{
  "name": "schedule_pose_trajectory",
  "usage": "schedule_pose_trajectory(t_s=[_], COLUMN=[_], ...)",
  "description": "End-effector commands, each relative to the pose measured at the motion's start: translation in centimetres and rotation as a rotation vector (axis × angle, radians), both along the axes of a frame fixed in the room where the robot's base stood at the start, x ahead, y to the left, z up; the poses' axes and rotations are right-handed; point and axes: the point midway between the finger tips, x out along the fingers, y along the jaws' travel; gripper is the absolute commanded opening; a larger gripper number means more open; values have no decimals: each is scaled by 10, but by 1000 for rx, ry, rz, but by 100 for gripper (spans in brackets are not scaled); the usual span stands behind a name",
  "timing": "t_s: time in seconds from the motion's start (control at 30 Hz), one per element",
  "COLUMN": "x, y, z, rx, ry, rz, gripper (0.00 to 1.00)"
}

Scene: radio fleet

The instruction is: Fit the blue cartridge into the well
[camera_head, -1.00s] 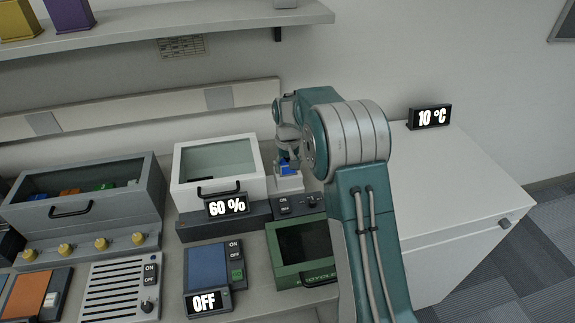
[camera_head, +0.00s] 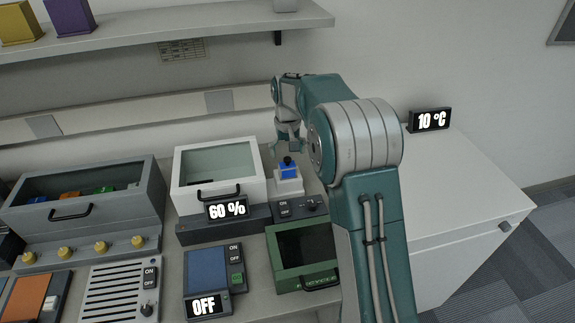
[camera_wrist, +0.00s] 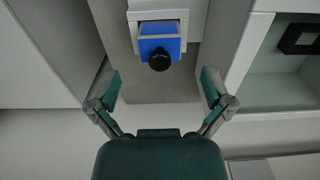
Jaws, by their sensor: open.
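The blue cartridge (camera_head: 289,171) with a black knob on top sits at the top of the white well (camera_head: 289,187), beside the white box with the glass lid. In the wrist view the cartridge (camera_wrist: 158,45) is framed by the pale walls of the well (camera_wrist: 158,15). How deep it sits cannot be told exactly. My gripper (camera_head: 288,143) is above the cartridge and apart from it. In the wrist view the fingers of my gripper (camera_wrist: 162,88) are spread wide with nothing between them.
The white glass-lidded box (camera_head: 219,172) reading 60 % stands close on the left of the well. A switch panel (camera_head: 297,208) and a green bin (camera_head: 303,256) lie in front. A white cabinet (camera_head: 450,190) is on the right. A shelf (camera_head: 180,30) runs above.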

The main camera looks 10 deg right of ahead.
Motion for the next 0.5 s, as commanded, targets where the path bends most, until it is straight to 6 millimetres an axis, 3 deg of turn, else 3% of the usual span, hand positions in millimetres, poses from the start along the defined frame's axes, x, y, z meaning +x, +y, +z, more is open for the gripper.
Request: schedule_pose_trajectory(t_s=[0.2,0.5], x=[1,0], y=[0,1], z=[38,49], rx=[0,0], ry=[-2,1], rz=[0,0], gripper=[100,100])
